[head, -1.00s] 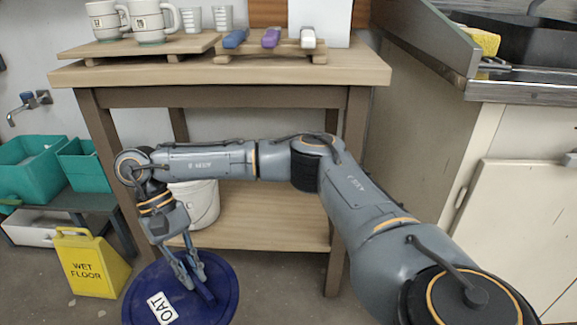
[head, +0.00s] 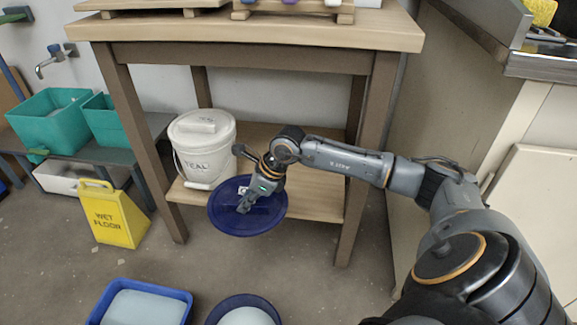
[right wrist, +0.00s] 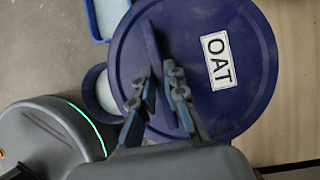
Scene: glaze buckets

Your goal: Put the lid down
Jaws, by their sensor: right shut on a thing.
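The lid (head: 228,219) is a round dark blue disc with a raised handle. Its white OAT label shows in the right wrist view, where the lid (right wrist: 250,90) fills the middle. My right gripper (head: 246,203) is shut on the lid's handle; in the right wrist view its fingers (right wrist: 165,100) sit on both sides of the handle. In the head view the lid overlaps the front edge of the lower shelf (head: 310,199); I cannot tell whether it touches it. A round open bucket (head: 243,315) with pale content is at the bottom edge. My left gripper is not in view.
A white lidded bucket marked TEAL (head: 205,150) stands on the lower shelf, left of the lid. A blue tray (head: 188,297) with pale content is on the floor, and a yellow wet-floor sign (head: 115,215) stands at left. The shelf's right part looks bare.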

